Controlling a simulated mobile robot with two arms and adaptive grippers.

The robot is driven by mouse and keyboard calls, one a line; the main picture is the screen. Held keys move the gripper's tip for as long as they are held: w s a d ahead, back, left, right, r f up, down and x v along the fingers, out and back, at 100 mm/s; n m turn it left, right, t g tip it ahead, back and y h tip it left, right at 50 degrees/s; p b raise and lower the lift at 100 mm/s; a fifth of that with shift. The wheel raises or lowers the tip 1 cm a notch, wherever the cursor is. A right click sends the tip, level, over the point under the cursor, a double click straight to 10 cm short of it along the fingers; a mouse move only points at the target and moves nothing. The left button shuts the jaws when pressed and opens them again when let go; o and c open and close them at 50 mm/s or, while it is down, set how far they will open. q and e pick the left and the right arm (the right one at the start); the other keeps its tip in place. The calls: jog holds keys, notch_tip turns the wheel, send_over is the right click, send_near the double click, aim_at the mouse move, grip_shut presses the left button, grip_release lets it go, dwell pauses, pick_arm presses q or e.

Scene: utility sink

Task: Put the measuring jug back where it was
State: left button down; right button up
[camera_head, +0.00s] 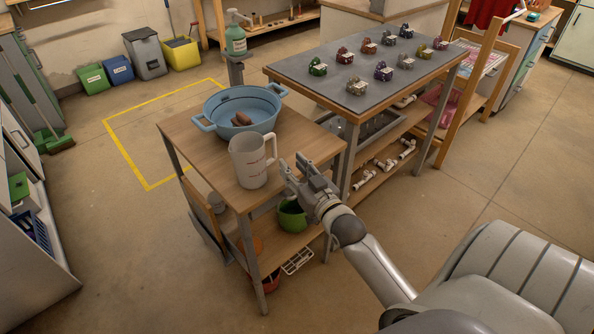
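My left gripper is not in view.
A blue basin (238,105) holding brown items sits behind the jug. A soap bottle (235,39) stands behind it. A grey-topped workbench (332,97) with several small coloured objects adjoins at right. A green bucket (291,216) is on the lower shelf.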

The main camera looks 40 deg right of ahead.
jog(key=shift+s, duration=0.6)
jog(key=shift+f, duration=0.1)
jog(key=s+a+f+g, duration=0.1)
jog(key=s+f+g, duration=0.1)
jog(key=f, duration=0.8)
jog(key=s+a+f+g, duration=0.1)
jog(key=a+f+g, duration=0.1)
jog(key=f, duration=0.7)
jog(key=s+a+f+n+g+y, duration=0.1)
jog(key=s+a+f+g, duration=0.15)
jog(key=s+f, duration=0.55)
jog(key=s+a+f+g+y, duration=0.1)
jog(key=s+a+f+g, duration=0.2)
jog(key=f, duration=0.8)
jog(key=s+a+f+n+g, duration=0.1)
jog(key=s+f, duration=0.3)
jog(key=s, duration=0.6)
jog(key=s+a+f+n+g+p, duration=0.1)
jog(key=s+f+g, duration=0.3)
jog(key=s, duration=0.6)
jog(key=s+a+f+g+p, duration=0.1)
jog(key=s+a+f+g, duration=0.1)
jog(key=s+f, duration=0.3)
jog(key=shift+s+a+f+n, duration=0.3)
jog(key=shift+s+a+n, duration=0.15)
jog(key=shift+s, duration=1.95)
